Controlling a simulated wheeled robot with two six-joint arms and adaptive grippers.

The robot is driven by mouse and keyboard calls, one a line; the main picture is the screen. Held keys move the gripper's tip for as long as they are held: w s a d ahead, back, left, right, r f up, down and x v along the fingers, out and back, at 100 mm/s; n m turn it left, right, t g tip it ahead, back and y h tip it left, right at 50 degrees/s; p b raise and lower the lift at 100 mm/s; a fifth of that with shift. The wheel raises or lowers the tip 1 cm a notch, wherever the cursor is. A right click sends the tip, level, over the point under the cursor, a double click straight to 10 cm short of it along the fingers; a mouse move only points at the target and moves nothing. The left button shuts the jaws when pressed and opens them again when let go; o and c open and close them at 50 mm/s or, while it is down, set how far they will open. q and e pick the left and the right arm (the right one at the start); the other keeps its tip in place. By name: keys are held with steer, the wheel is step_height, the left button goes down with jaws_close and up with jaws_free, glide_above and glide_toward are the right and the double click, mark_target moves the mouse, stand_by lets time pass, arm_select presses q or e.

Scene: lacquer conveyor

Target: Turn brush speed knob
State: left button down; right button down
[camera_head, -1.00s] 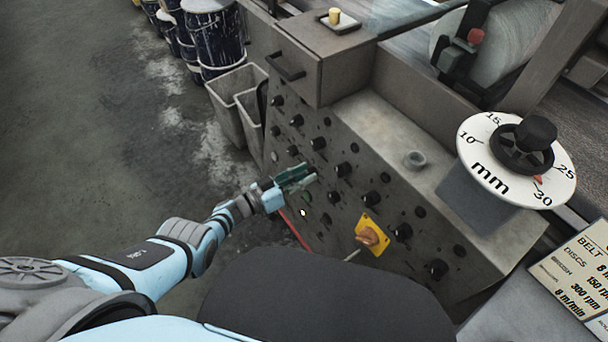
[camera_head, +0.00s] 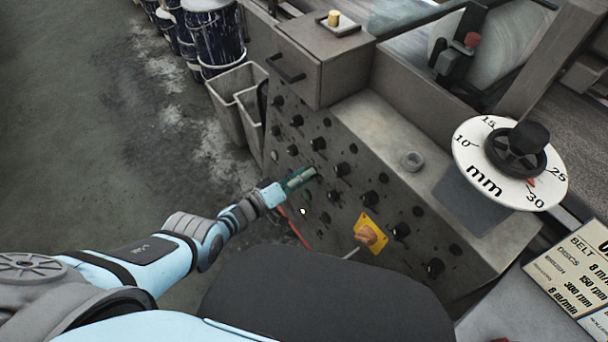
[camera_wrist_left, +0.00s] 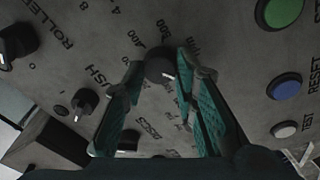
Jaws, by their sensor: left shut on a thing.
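The brush speed knob (camera_wrist_left: 160,66) is dark and round with a pale pointer mark. It sits in the wrist view between the fingertips of my left gripper (camera_wrist_left: 163,80), inside a printed scale with 300 and 400 on it. The green-padded fingers are shut on the knob, one on each side. In the head view my left gripper (camera_head: 302,178) reaches the sloped control panel (camera_head: 345,205) from the left, and its fingers hide most of the knob. My right gripper is not in view.
Several other black knobs (camera_head: 318,144) stand close around on the panel. A yellow plate with an orange switch (camera_head: 368,235) is to the right. The wrist view shows green (camera_wrist_left: 284,12), blue (camera_wrist_left: 286,87) and white (camera_wrist_left: 285,130) buttons. Grey bins (camera_head: 238,96) stand left of the panel.

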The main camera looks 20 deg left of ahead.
arm_select(q)
steer(key=shift+s+f, duration=0.15)
stand_by(0.3)
steer(key=c, duration=1.5)
jaws_free()
steer(key=shift+o, duration=1.1)
